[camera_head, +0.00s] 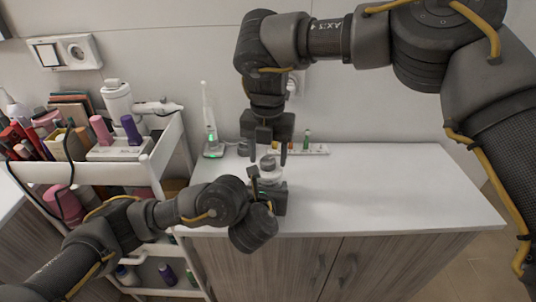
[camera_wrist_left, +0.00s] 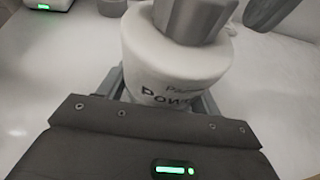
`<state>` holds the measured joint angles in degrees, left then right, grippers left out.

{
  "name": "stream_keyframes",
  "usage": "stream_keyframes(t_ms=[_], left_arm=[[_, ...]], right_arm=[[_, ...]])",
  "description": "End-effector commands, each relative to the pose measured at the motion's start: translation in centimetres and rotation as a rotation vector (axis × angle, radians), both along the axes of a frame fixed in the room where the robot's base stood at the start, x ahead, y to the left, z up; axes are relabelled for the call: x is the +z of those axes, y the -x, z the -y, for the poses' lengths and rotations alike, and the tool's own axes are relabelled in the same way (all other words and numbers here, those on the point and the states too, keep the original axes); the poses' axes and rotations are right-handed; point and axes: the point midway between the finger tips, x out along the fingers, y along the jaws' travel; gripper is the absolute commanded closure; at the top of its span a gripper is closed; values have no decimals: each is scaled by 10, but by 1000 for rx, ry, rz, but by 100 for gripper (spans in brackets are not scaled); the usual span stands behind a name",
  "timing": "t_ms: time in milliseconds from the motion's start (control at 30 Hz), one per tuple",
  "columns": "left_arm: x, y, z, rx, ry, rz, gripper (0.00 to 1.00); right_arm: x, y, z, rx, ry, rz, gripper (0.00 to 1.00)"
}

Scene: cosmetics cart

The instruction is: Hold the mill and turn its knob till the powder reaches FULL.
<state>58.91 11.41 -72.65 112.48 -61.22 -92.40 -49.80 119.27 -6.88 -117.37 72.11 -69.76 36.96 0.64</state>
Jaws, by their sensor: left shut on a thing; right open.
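The mill (camera_head: 270,176) is a small white pot that stands upright on the white counter. In the left wrist view the mill (camera_wrist_left: 172,62) bears dark lettering that begins "Powd". Its grey faceted knob (camera_head: 268,161) is on top and also shows in the wrist view (camera_wrist_left: 196,18). My left gripper (camera_head: 268,188) is shut around the mill's body. My right gripper (camera_head: 268,150) points down from above, open, with its fingers near either side of the knob. Contact cannot be told. No powder level or FULL mark is readable.
A white upright device with a green light (camera_head: 212,142) stands left of the mill. A low white rack with small bottles (camera_head: 312,149) is behind. A crowded white cart (camera_head: 150,165) stands left. The counter's right side (camera_head: 410,190) is clear.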

Motion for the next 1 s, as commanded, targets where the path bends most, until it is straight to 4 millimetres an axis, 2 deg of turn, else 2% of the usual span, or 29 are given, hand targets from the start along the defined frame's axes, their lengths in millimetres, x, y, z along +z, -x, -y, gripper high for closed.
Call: stream_keyframes(t_ms=[333, 700, 1000], left_arm=[[0, 0, 0, 0, 0, 0, 68], [0, 0, 0, 0, 0, 0, 68], [0, 0, 0, 0, 0, -1, 68]], right_arm=[[-5, 0, 0, 0, 0, 0, 45], [-4, 0, 0, 0, 0, 0, 89], [-4, 0, 0, 47, 0, 0, 90]])
